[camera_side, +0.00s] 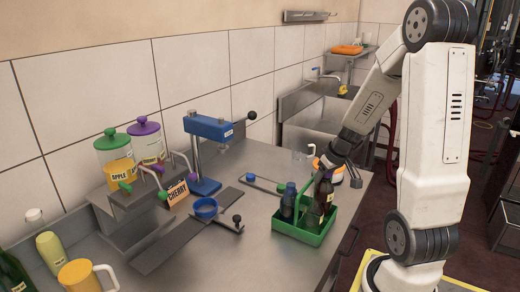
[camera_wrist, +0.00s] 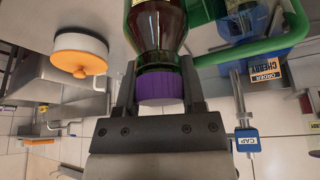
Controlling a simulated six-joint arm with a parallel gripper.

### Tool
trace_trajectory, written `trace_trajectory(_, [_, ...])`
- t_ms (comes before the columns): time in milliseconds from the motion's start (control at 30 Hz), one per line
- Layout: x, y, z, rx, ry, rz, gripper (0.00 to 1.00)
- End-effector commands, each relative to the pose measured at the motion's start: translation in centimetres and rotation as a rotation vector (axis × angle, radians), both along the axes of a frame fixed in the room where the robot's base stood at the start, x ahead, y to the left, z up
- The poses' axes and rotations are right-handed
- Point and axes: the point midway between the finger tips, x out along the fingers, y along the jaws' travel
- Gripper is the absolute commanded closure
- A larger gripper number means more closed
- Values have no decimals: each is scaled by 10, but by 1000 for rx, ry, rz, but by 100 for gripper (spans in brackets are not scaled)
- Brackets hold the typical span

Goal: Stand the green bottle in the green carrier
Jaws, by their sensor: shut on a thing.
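My gripper (camera_wrist: 160,88) is shut on the neck of a dark brown bottle (camera_wrist: 157,25), just by its purple cap (camera_wrist: 160,88). In the side view the gripper (camera_side: 330,160) is above the green carrier (camera_side: 300,235), and the dark bottle (camera_side: 324,192) hangs about upright with its lower part within the carrier's right side. I cannot tell whether its base touches the floor. The carrier also shows in the wrist view (camera_wrist: 250,48). A blue bottle (camera_side: 288,201) stands in the carrier's left side. A green bottle (camera_side: 13,274) stands at the bottom left, partly cut off.
A white pot with an orange lid (camera_side: 334,165) stands behind the carrier. A blue press (camera_side: 208,130), a cherry sign (camera_side: 177,191), lidded jars (camera_side: 113,150) and a yellow mug (camera_side: 80,276) are to the left. The counter between carrier and press is mostly clear.

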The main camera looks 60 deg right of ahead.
Motion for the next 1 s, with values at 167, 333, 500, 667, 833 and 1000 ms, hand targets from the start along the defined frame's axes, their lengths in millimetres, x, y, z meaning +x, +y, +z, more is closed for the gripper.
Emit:
trace_trajectory(167, [-3,4,-5,10,11,2,100])
trace_trajectory(333, [-3,4,-4,9,8,2,100])
trace_trajectory(500, [-3,3,-3,7,6,2,100])
trace_trajectory(667, [-2,3,-4,5,5,1,100])
trace_trajectory(833, [-1,2,-8,6,5,2,100])
trace_trajectory(1000, [0,0,-13,5,4,1,100])
